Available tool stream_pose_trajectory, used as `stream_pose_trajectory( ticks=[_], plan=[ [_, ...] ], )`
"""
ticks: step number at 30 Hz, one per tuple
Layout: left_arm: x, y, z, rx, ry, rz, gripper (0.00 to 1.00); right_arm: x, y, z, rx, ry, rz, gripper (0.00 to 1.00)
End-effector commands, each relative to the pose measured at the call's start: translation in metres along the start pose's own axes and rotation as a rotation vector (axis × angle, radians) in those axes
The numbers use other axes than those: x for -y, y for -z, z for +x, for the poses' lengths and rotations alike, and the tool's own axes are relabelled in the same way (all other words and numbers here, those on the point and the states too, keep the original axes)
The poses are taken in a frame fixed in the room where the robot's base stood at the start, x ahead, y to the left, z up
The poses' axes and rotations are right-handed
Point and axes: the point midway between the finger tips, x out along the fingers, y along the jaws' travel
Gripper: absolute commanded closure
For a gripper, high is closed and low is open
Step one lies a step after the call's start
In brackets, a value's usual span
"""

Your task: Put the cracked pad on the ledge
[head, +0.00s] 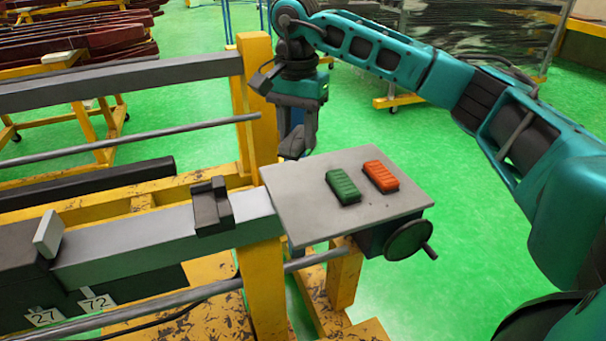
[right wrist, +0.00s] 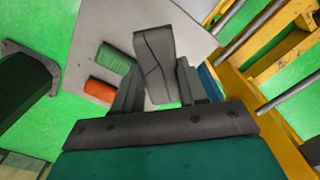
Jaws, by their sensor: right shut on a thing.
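The cracked pad (right wrist: 152,52) is a grey block with a dark crack line across its face, held between the fingers of my right gripper (right wrist: 158,92) in the right wrist view. In the head view my right gripper (head: 298,140) hangs at the far left edge of a flat grey plate (head: 290,207), beside a yellow post. The pad shows there only as a small grey shape at the fingertips. Which surface is the ledge is not clear; a grey beam (head: 150,238) runs left from the plate. My left gripper is not in view.
A green block (head: 343,187) and an orange block (head: 381,177) lie on the plate; its near part is bare. A dark clamp (head: 212,206) and a tilted pale pad (head: 48,234) stand along the beam. A handwheel (head: 409,240) sits under the plate. Yellow posts (head: 257,100) and rails stand close by.

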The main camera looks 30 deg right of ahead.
Motion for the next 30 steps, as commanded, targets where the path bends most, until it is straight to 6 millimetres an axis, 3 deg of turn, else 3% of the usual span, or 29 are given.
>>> stream_pose_trajectory(
  ticks=[1, 6, 13, 19, 30],
  plan=[
    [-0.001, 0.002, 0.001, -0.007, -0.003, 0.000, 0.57, -0.001, 0.000, 0.015, 0.001, -0.003, 0.001, 0.89],
    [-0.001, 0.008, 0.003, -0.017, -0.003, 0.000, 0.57, -0.001, 0.000, 0.045, 0.001, -0.002, 0.000, 0.89],
    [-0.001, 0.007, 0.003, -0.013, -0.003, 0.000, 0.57, 0.000, 0.000, 0.061, 0.000, -0.001, 0.000, 0.89],
    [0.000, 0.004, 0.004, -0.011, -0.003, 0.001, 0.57, -0.001, 0.000, 0.091, 0.000, -0.002, -0.001, 0.89],
    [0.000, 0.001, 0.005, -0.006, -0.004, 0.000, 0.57, 0.000, 0.000, 0.098, 0.000, 0.001, -0.001, 0.89]
  ],
)
